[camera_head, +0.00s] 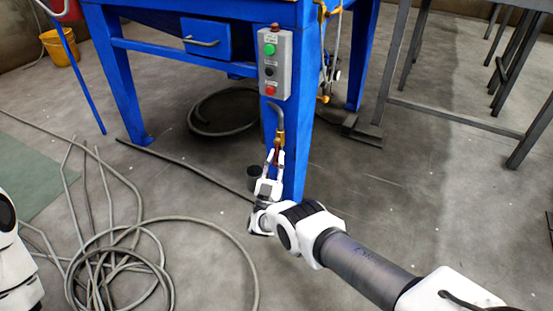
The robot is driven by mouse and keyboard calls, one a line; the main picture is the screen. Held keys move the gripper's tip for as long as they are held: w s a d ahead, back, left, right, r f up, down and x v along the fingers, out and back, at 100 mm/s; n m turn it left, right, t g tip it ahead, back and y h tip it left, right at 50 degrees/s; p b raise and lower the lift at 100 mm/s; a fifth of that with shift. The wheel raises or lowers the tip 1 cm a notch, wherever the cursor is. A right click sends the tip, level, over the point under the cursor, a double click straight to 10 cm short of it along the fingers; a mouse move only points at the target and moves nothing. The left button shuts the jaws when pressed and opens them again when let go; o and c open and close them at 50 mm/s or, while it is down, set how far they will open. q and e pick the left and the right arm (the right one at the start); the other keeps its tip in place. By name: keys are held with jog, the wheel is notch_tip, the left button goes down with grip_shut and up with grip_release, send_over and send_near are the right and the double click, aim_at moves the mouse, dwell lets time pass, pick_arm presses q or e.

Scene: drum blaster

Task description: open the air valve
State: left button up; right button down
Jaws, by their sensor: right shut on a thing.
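The blue drum blaster (112,75) stands ahead of me, with a grey control box of green, black and red buttons (275,62) on its front leg. Below the box a curved pipe with a brass fitting (280,135) hangs along the leg. A small red part, which looks like the air valve's handle (275,156), shows just under the fitting. My right gripper (274,160) is shut on this red part, its fingers pointing up. The fingers hide much of it, so I cannot tell the valve's exact position. My left gripper is out of view; only a white part of mine shows at the left edge.
Grey hose coils (120,265) lie on the floor at the left front. Another hose coil (222,112) lies under the machine. A yellow bucket (60,48) stands at the back left. Dark metal table legs (450,115) stand at the right.

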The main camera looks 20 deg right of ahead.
jog(key=c, duration=1.2)
grip_release()
jog(key=shift+f, duration=0.25)
jog(key=shift+c, duration=0.2)
jog(key=shift+r, duration=0.1)
jog(key=v, duration=1.2)
